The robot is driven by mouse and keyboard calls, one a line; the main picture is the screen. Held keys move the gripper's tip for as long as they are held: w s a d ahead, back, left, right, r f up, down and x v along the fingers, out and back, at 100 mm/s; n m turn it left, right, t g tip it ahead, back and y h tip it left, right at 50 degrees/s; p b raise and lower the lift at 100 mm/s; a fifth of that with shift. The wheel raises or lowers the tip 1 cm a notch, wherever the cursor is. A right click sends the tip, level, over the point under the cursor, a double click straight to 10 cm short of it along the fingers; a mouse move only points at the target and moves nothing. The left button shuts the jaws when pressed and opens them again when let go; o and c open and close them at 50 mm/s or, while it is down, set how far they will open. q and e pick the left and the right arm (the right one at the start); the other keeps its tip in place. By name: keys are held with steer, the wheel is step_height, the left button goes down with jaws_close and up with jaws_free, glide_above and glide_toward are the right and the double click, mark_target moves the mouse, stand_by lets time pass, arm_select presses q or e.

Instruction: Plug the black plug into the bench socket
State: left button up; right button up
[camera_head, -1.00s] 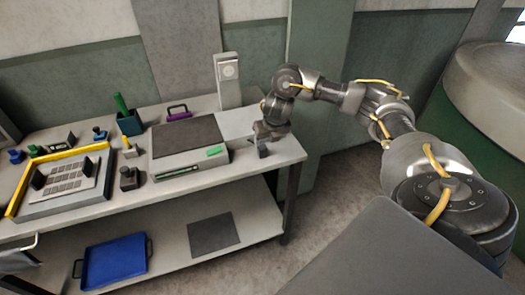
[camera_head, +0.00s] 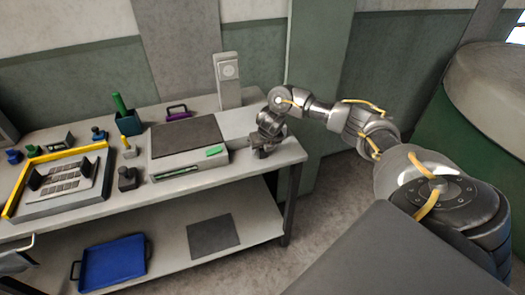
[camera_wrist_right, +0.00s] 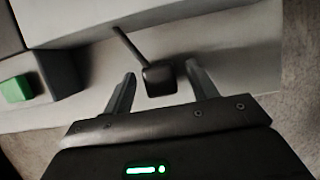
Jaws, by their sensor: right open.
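The black plug (camera_wrist_right: 158,79) shows in the right wrist view as a small dark block on the pale bench top, with a dark cord running up and left from it. My right gripper (camera_wrist_right: 160,75) is open, one finger on each side of the plug, with gaps visible on both sides. In the head view the right gripper (camera_head: 262,151) is low over the bench's right end, and the plug there is hard to make out from the fingers. The bench socket (camera_head: 229,70) is a round face on a pale upright post at the bench's back.
A grey machine with a dark top (camera_head: 187,137) and green button (camera_head: 215,151) stands left of the gripper. The bench (camera_head: 225,175) has its right edge close by. A purple-handled item (camera_head: 177,113) and a green-handled tool in a holder (camera_head: 127,121) are farther left.

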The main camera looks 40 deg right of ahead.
steer(key=shift+w+f, duration=0.15)
steer(key=shift+f, duration=0.25)
steer(key=c, duration=1)
steer(key=shift+r, duration=0.15)
